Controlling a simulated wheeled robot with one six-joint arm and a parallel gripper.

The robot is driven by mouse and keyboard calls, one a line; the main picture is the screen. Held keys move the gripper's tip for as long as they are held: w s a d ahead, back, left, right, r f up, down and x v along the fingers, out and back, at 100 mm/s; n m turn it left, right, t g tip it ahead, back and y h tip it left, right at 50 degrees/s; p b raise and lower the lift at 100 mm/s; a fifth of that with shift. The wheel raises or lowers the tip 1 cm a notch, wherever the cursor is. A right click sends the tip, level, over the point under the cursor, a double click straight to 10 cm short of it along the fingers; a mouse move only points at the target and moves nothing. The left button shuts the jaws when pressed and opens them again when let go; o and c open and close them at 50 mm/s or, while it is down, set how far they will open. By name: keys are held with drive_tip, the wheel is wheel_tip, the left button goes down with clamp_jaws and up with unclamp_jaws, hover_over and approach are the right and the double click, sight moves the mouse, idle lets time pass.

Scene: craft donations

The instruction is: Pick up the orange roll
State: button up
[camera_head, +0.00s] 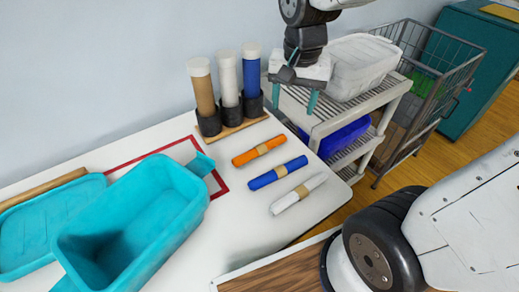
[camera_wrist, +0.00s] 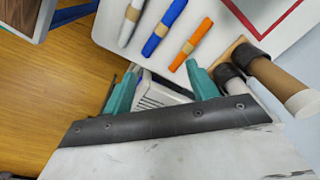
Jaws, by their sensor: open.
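The orange roll (camera_head: 258,151) lies on the white table with a tan band round its middle. It is the farthest back of three rolls lying side by side. In the wrist view the orange roll (camera_wrist: 190,45) lies beyond my fingertips, nearer the right one. My gripper (camera_head: 296,92) is above and to the right of the roll in the head view, over the cart side of the table. In the wrist view my gripper (camera_wrist: 162,88) has its two teal fingers wide apart with nothing between them.
A blue roll (camera_head: 277,172) and a white roll (camera_head: 298,194) lie beside the orange one. Upright tubes in black cups (camera_head: 209,124) stand behind it. A teal bin (camera_head: 135,225) is at left. A cart (camera_head: 322,118) and a wire basket (camera_head: 440,70) stand at right.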

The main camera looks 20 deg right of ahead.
drive_tip(key=w+a+f+m, duration=0.1)
drive_tip(key=w+f+m, duration=0.6)
drive_tip(key=w+f, duration=0.55)
drive_tip(key=m, duration=0.2)
hover_over(260, 146)
drive_tip(key=shift+g, duration=0.4)
drive_tip(key=f, duration=0.7)
drive_tip(key=shift+s+d, duration=0.15)
drive_tip(key=shift+d, duration=0.05)
wheel_tip(260, 146, down, 7)
drive_tip(key=shift+a+f, duration=0.15)
drive_tip(key=shift+f, duration=0.05)
drive_tip(key=c, duration=1.1)
